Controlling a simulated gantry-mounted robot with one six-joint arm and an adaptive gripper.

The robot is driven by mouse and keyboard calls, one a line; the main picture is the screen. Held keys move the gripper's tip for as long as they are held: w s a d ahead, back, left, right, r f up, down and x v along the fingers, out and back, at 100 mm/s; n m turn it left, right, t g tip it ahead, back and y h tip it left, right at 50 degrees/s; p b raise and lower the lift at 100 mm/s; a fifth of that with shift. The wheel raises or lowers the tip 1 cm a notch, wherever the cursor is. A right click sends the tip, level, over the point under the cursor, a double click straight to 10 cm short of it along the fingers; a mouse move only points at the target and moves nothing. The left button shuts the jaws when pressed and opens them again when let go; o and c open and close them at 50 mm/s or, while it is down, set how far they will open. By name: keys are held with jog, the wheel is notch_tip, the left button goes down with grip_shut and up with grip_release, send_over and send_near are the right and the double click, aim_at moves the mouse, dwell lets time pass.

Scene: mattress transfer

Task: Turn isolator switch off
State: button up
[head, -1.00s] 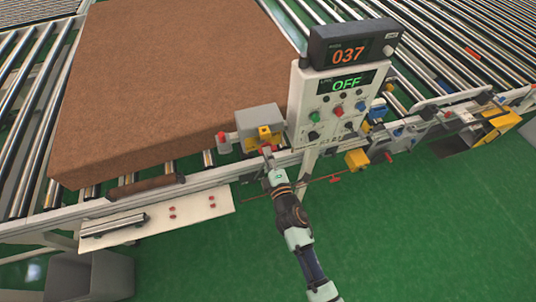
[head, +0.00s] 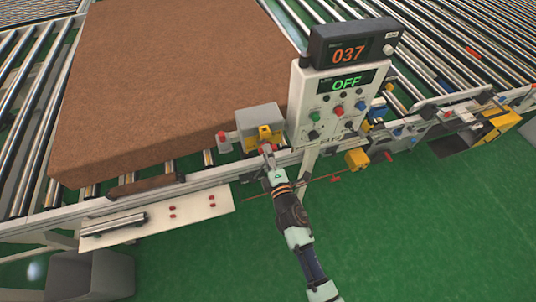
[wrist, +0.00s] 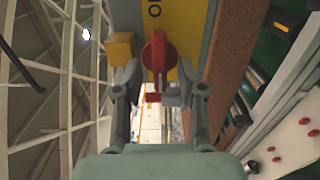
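The isolator is a grey box (head: 258,115) with a yellow front plate (head: 263,132), beside the conveyor frame. In the wrist view its red switch handle (wrist: 158,50) stands out from the yellow plate (wrist: 184,20), its long side running up and down the picture. A black mark, partly cut off, shows above it. My gripper (head: 268,153) is right in front of the isolator. In the wrist view the fingers of my gripper (wrist: 160,80) are apart, one on each side of the handle, with gaps visible. Whether a fingertip touches the handle is unclear. In the head view my gripper hides much of the handle.
A white control panel (head: 304,110) stands just right of the isolator, its green display (head: 347,82) reading OFF. A counter (head: 348,54) above reads 037. A brown mattress (head: 170,80) lies on the rollers behind. A red button (head: 221,136) is left of the isolator.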

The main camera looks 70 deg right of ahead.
jog(key=v, duration=1.2)
dwell(0.3)
